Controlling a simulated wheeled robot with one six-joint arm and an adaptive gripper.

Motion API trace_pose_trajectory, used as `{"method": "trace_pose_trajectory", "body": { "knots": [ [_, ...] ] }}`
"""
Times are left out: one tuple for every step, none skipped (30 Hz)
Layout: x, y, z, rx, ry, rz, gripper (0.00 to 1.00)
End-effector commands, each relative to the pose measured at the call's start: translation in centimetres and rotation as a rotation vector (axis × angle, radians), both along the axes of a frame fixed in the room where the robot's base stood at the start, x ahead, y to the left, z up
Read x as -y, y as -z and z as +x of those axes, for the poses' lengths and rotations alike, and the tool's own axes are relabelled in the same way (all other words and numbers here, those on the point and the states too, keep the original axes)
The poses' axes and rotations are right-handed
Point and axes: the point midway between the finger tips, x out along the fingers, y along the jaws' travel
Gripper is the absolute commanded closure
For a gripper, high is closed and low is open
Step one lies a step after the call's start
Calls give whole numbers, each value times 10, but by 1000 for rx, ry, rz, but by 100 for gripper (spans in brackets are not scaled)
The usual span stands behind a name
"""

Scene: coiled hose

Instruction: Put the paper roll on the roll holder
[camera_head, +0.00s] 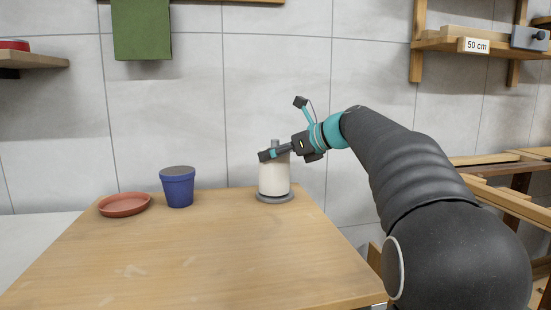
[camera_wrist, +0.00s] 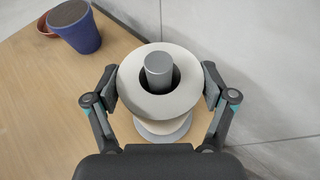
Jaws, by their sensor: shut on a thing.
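The white paper roll (camera_head: 274,180) is upright at the back right of the wooden table. It is around the grey post of the roll holder (camera_head: 275,199), whose round base shows below it. In the wrist view the post of the holder (camera_wrist: 158,72) comes up through the hole of the paper roll (camera_wrist: 134,96). A gap shows between the roll's lower end and the base, though I cannot tell its exact height. My gripper (camera_head: 275,152) is shut on the roll near its top, with one finger on each side in the wrist view (camera_wrist: 160,92).
A blue pot (camera_head: 178,188) and a terracotta saucer (camera_head: 124,205) stand to the left on the table (camera_head: 190,260). A tiled wall is close behind. A green cloth (camera_head: 141,28) hangs above. Shelves (camera_head: 475,45) are at the right. The table's front is clear.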

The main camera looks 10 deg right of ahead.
Motion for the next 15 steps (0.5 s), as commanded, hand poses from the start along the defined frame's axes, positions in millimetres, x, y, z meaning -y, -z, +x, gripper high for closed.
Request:
{"method": "trace_pose_trajectory", "body": {
  "knots": [
    [0, 3, -1, 1, 0, 0, 56],
    [0, 3, 0, 1, 0, 0, 56],
    [0, 3, 0, 2, 0, -1, 56],
    [0, 3, 0, 2, 0, -1, 56],
    [0, 2, 0, 2, 0, -1, 56],
    [0, 2, 0, 2, 0, -1, 56],
    [0, 2, 0, 2, 0, -1, 56],
    [0, 3, 0, 2, 0, -1, 56],
    [0, 3, 0, 2, 0, -1, 56],
    [0, 4, 0, 2, -1, -1, 56],
    [0, 5, 0, 1, 0, 0, 56],
    [0, 6, 0, 1, 0, 0, 15],
    [0, 5, 0, 2, 0, -1, 7],
    [0, 5, 0, 2, 0, -1, 0],
    [0, 5, 0, 2, 0, -1, 0]
  ]
}}
